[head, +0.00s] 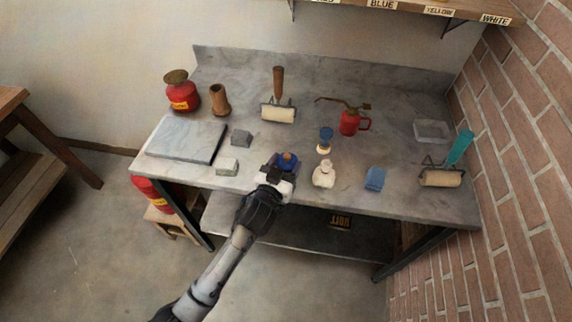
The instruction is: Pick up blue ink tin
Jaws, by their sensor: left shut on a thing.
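My right gripper is not in view.
A blue-topped stamp (325,139) and a white lumpy object (324,174) stand right of the tin. Grey blocks (241,138) and a flat slab (186,139) lie left. Rollers (279,114), a red oil can (350,122) and a blue block (375,179) stand around. A brick wall (520,170) bounds the right.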

